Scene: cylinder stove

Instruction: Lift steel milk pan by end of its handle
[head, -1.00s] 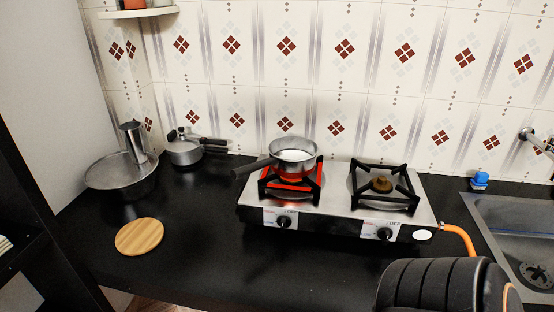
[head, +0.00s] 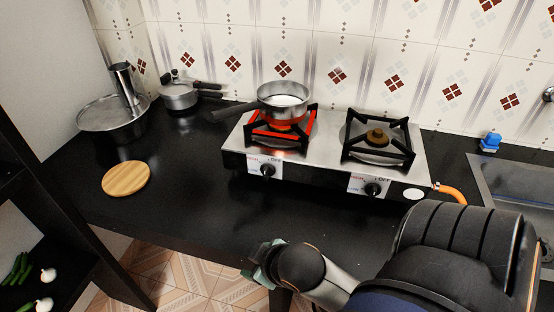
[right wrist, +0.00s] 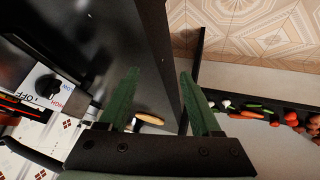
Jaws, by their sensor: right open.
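The steel milk pan (head: 284,98) sits upright on the left burner, with pale contents inside. Its dark handle (head: 234,112) points left, past the stove's edge. My right gripper (head: 254,270) is low at the counter's front edge, in front of and below the stove and apart from the pan. In the right wrist view, its two green fingers (right wrist: 159,73) are spread with nothing held between them. I cannot make out the pan for sure in that view. My left gripper is in neither view.
The two-burner stove (head: 320,162) glows red under the pan; its right burner (head: 377,138) is empty. A lidded pot (head: 178,96), a wide steel pan (head: 112,118) and a round wooden board (head: 126,179) stand left. The black counter (head: 200,200) before the stove is clear.

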